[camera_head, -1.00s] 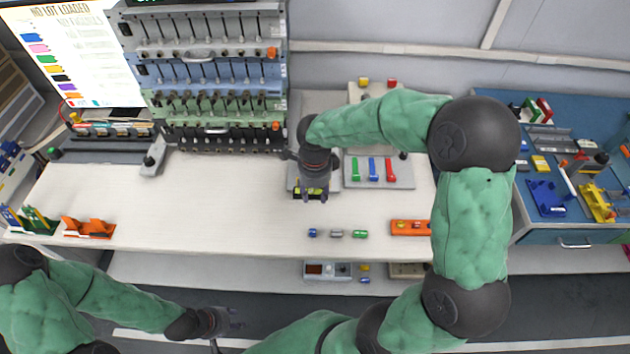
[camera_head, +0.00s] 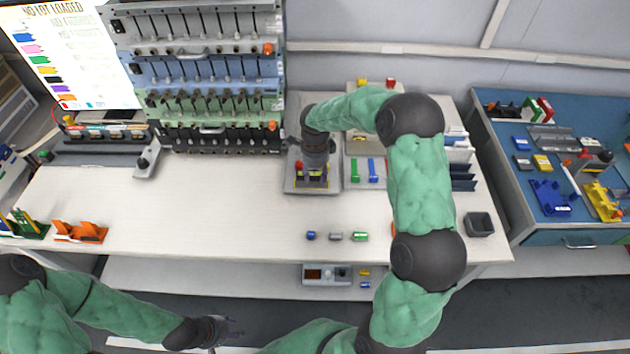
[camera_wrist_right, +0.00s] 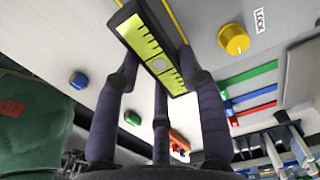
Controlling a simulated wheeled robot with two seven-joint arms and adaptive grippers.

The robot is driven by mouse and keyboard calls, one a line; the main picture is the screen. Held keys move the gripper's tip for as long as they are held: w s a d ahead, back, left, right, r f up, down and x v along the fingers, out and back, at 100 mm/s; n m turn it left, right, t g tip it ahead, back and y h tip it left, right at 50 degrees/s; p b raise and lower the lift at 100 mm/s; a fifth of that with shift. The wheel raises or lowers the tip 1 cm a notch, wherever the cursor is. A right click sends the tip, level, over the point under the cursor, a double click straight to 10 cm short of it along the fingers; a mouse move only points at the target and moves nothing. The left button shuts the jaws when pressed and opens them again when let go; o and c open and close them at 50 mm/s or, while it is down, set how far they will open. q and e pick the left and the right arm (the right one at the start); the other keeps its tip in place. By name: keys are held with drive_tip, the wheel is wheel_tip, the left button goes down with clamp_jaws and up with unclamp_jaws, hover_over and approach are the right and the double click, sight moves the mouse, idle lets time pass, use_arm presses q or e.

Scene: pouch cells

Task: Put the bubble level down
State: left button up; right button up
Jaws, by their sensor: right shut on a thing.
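The bubble level (camera_wrist_right: 152,48) is a bar with a yellow-green face and black ends, seen in the right wrist view between my fingers. My right gripper (camera_head: 313,176) is shut on it, over a grey plate with yellow lines (camera_head: 291,182). In the head view the level is mostly hidden under the hand. I cannot tell whether it touches the plate. My left gripper (camera_head: 226,329) is low, in front of the table and away from the level; its fingers are too small to judge.
A grey tray with coloured bars (camera_head: 363,183) stands just right of the plate. A yellow knob (camera_wrist_right: 233,39) beside a LOCK label shows in the wrist view. Small cylinders (camera_head: 336,236) lie nearer the front. The white table (camera_head: 200,205) is clear to the left.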

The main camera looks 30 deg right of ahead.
sight(315, 175)
drive_tip(key=shift+w+d+f+b, duration=0.1)
drive_tip(key=shift+f+b, duration=0.5)
drive_tip(key=shift+f, duration=1.1)
drive_tip(key=shift+f, duration=0.1)
drive_tip(key=o, duration=1.2)
wheel_tip(315, 175, up, 12)
drive_tip(key=p, duration=0.3)
drive_tip(key=shift+p, duration=0.3)
